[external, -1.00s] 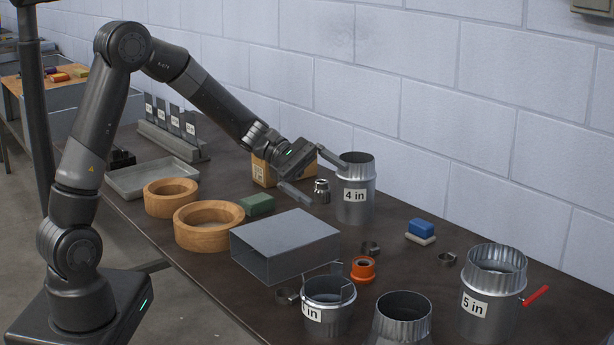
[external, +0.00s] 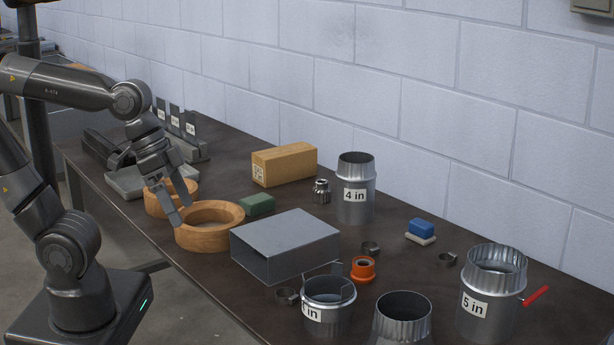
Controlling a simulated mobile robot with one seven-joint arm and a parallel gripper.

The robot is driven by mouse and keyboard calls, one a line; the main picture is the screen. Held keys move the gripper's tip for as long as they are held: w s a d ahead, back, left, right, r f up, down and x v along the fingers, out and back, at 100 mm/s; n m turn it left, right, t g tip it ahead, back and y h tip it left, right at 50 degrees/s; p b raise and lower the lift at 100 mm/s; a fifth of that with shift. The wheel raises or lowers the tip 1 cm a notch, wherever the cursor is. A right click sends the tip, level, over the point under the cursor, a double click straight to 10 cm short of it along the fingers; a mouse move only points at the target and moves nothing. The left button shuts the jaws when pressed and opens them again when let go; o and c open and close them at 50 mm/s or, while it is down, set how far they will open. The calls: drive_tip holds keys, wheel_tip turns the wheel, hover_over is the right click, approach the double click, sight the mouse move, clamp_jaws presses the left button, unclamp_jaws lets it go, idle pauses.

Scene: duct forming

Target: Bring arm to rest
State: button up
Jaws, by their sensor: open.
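My gripper (external: 180,192) is open and empty, pointing down over the two round wooden rings. Its fingers are spread in front of the farther ring (external: 157,204) and beside the nearer ring (external: 207,238). I cannot tell whether a fingertip touches the nearer ring. The farther ring and a grey tray (external: 122,184) are partly hidden by my gripper and wrist.
A rectangular duct (external: 287,245), a green block (external: 258,204) and a wooden block (external: 284,164) lie nearby. The 4 in pipe (external: 356,205), an orange ring (external: 363,269), a blue block (external: 421,228) and the 5 in pipe (external: 490,300) stand farther right. A wall runs behind the table.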

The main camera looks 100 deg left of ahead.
drive_tip(key=shift+s+a+r+m+t+y, duration=0.1)
drive_tip(key=shift+s+m+t+y, duration=0.1)
drive_tip(key=shift+s+m, duration=0.3)
drive_tip(key=shift+s+a+r+m+t+y, duration=0.1)
drive_tip(key=shift+s+m+t+y, duration=0.1)
drive_tip(key=shift+s+m, duration=0.3)
